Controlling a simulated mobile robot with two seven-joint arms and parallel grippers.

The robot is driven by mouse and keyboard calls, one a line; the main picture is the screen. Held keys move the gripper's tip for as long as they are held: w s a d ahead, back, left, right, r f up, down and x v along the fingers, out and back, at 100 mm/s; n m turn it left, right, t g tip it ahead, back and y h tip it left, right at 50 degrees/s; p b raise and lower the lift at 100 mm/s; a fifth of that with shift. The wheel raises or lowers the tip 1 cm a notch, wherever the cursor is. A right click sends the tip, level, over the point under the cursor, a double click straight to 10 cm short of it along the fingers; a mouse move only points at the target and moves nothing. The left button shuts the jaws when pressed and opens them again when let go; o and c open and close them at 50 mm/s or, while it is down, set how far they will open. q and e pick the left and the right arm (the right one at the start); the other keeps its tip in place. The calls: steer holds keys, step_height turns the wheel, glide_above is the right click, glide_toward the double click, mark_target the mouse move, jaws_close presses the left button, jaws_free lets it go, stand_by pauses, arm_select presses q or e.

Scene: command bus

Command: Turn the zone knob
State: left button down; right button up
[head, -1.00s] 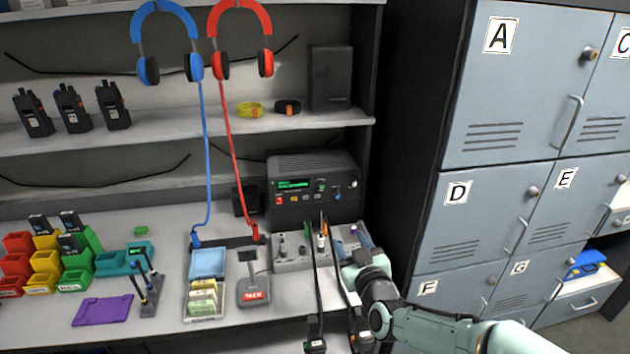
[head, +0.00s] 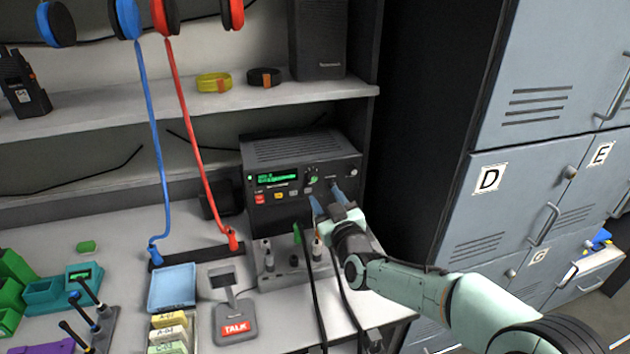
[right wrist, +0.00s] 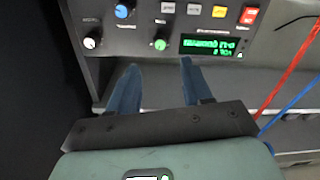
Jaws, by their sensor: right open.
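A black radio (head: 300,160) with a green lit display stands on the desk. Its front carries a green knob (right wrist: 160,44), a white knob (right wrist: 92,42) and a blue knob (right wrist: 124,10). Their labels are too small to tell which is the zone knob. In the head view the green knob (head: 313,180) shows just above my gripper, and the blue one is partly hidden by a finger. My right gripper (head: 326,197) is open and empty in front of the radio's lower right. In the wrist view its blue fingertips (right wrist: 158,68) lie just short of the green knob, apart from it.
A TALK microphone stand (head: 234,318) and a blue tray (head: 173,287) are to the left. Grey lockers (head: 530,190) flank the arm on the right.

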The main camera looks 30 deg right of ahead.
mark_target(314, 179)
steer(key=x, duration=0.8)
steer(key=shift+w+f, duration=0.1)
steer(key=shift+w, duration=0.2)
jaws_close()
